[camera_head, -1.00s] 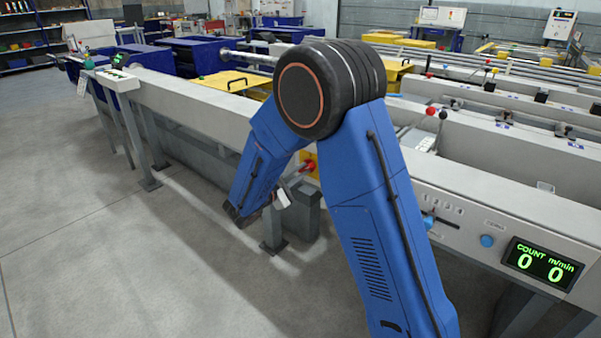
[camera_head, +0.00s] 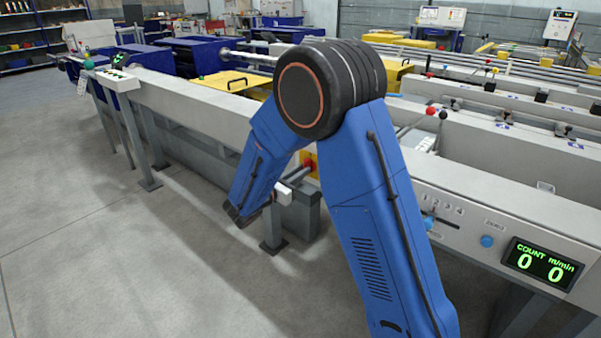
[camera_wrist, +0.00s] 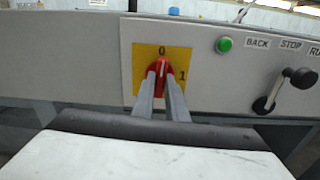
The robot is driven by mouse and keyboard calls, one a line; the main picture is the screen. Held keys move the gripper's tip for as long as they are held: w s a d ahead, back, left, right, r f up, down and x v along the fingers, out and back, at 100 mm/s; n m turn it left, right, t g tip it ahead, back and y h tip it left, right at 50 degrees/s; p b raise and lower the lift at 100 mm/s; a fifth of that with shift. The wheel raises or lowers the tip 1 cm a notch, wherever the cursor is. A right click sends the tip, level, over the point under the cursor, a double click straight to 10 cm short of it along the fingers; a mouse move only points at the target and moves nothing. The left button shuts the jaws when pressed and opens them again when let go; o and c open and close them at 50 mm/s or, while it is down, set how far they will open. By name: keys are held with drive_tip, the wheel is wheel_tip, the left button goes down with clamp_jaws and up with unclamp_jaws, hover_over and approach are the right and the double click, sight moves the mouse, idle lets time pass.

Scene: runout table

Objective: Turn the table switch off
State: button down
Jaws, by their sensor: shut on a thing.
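The table switch (camera_wrist: 161,65) is a red rotary knob on a yellow plate (camera_wrist: 142,53) marked 0 at the top and 1 at the right. The knob stands about upright, its pale mark towards the 0. My gripper (camera_wrist: 162,75) is shut on the knob, one grey finger on each side, and the fingers hide its lower part. In the head view my gripper (camera_head: 301,173) reaches the yellow plate (camera_head: 315,159) on the table's side. There the knob is small and partly covered.
Right of the switch are a green button (camera_wrist: 224,44) and a black crank lever (camera_wrist: 284,90) by BACK and STOP labels. In the head view a counter display (camera_head: 541,262) reads 0 and 0. The floor at left is clear.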

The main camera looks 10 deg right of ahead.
drive_tip(key=shift+f+n, duration=0.1)
drive_tip(key=shift+n, duration=0.4)
drive_tip(key=c, duration=1.8)
unclamp_jaws()
drive_tip(key=shift+o, duration=0.2)
drive_tip(key=shift+a, duration=0.1)
drive_tip(key=v, duration=1.7)
drive_tip(key=shift+s, duration=0.15)
drive_tip(key=shift+a, duration=0.1)
